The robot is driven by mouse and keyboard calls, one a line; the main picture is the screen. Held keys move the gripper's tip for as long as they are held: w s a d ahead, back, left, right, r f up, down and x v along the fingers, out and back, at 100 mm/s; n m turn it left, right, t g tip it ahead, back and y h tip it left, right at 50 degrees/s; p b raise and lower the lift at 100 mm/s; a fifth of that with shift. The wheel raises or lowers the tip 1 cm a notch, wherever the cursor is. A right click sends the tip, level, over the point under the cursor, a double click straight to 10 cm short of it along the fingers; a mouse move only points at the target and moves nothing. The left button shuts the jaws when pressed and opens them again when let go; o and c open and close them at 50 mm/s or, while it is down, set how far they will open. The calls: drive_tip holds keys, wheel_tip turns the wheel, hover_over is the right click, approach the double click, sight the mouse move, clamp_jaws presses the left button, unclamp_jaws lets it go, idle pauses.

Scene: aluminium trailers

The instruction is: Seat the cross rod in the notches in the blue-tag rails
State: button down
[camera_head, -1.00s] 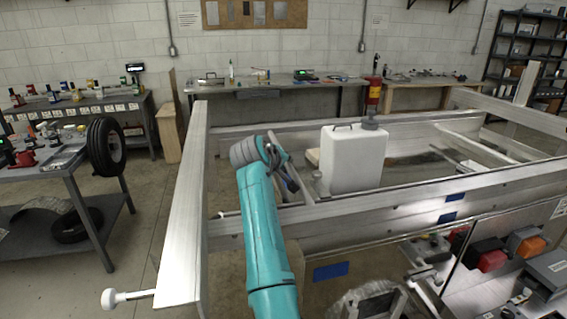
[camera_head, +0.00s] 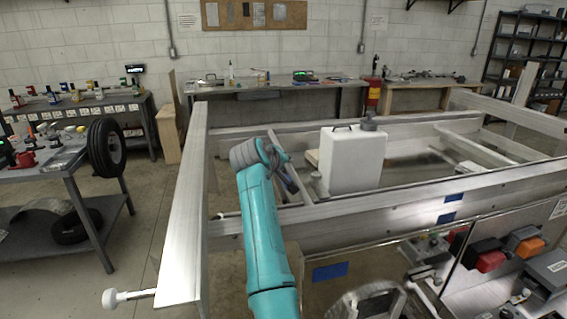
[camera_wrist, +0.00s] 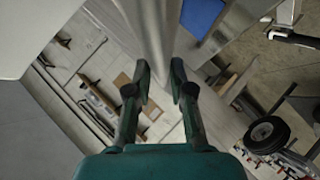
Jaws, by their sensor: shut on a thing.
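The cross rod is a pale metal bar, large in the wrist view (camera_wrist: 152,35), running from the top edge down between my fingertips. My gripper (camera_wrist: 160,88) is shut on it. In the head view my gripper (camera_head: 288,178) is beside a pale bar (camera_head: 303,192) that seems to be the rod; its ends are hard to make out. A blue tag (camera_wrist: 203,14) also shows in the wrist view. The notches are not clearly visible.
A white jug (camera_head: 352,160) stands inside the trailer frame, just right of my gripper. A long aluminium beam (camera_head: 183,210) runs along the left. A tyre (camera_head: 106,146) is by the left bench. Lamps and boxes (camera_head: 490,260) lie at the lower right.

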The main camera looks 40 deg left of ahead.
wheel_tip(320, 180, down, 3)
drive_tip(key=shift+s+d+r, duration=0.1)
drive_tip(key=c, duration=0.9)
unclamp_jaws()
drive_tip(key=shift+c, duration=0.2)
drive_tip(key=s+d+r, duration=0.1)
drive_tip(key=s+r, duration=0.5)
drive_tip(key=shift+s+d+r, duration=0.25)
drive_tip(key=shift+s+d, duration=0.05)
drive_tip(key=shift+s, duration=0.05)
